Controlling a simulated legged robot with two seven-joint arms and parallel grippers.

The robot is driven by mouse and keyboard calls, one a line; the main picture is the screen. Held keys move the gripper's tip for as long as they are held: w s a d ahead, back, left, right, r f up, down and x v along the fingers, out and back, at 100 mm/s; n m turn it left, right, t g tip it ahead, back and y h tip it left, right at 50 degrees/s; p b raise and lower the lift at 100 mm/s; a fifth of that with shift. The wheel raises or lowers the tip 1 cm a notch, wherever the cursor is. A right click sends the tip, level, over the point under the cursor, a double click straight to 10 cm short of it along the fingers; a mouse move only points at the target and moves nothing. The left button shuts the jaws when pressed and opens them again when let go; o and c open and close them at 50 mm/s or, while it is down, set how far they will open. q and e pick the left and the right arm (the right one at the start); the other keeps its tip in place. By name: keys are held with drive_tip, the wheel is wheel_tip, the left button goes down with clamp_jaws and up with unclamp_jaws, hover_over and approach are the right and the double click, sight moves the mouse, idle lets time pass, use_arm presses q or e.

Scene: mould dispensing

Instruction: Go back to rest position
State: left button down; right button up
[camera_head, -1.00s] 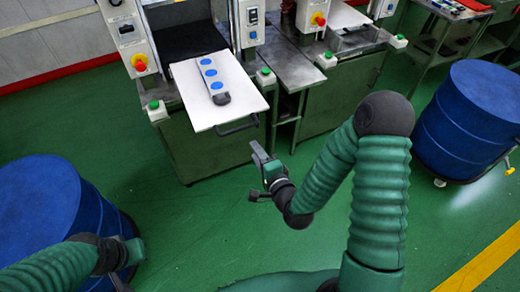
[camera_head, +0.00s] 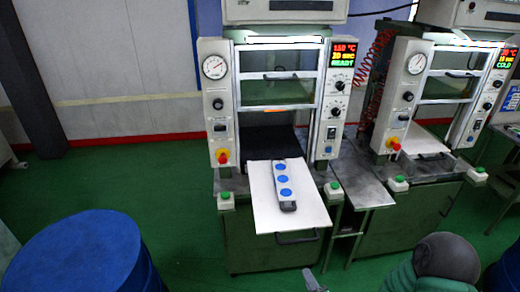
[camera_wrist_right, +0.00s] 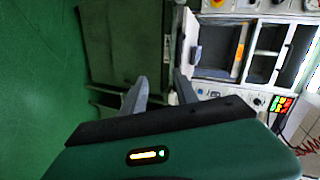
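My right gripper (camera_wrist_right: 161,88) shows in the right wrist view with its two grey fingers apart and nothing between them. In the head view only a grey tip of it (camera_head: 312,281) shows at the bottom edge, in front of and below the white tray. My left gripper is out of view. The right gripper is apart from the tray and bar.
A second press (camera_head: 405,100) stands to the right, its display reading COLD; the left one's reads READY. A blue drum (camera_head: 80,255) stands at the lower left. A metal side table (camera_head: 362,186) sits between the presses. Green floor is open at the left.

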drive_tip(key=s+r+n+g, duration=0.2)
drive_tip(key=s+n+g, duration=0.3)
drive_tip(key=s+n, duration=0.2)
drive_tip(key=s+r+n+g+h, duration=0.1)
drive_tip(key=s+r+n+g, duration=0.2)
drive_tip(key=s+n+g, duration=0.3)
drive_tip(key=shift+s+d+r+n+h, duration=0.3)
drive_tip(key=shift+s+d+n, duration=0.25)
drive_tip(key=shift+s, duration=0.35)
drive_tip(key=shift+a, duration=0.2)
idle(0.5)
